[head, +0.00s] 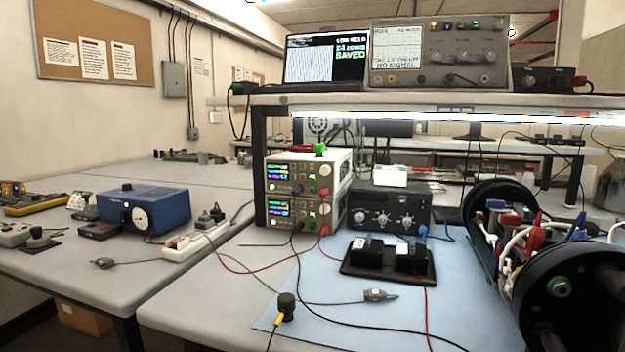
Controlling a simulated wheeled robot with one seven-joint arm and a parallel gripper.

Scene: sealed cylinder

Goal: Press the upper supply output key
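Two bench power supplies are stacked under the shelf in the head view. The upper supply (297,160) has a lit colour display (283,175) at the left of its front panel, with small keys, a knob and sockets beside it. The lower supply (284,223) sits directly beneath it, and its display is lit too. A black plug and a red plug sit low on each front panel. The output key is too small to make out for certain among the upper supply's controls. My gripper is not in view.
A dark box with knobs (388,212) stands right of the supplies. A black tray (375,273) lies on the blue mat (470,290). Loose leads cross the mat before the supplies. A large black-ended cylinder (570,310) fills the right. The shelf (350,99) hangs above.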

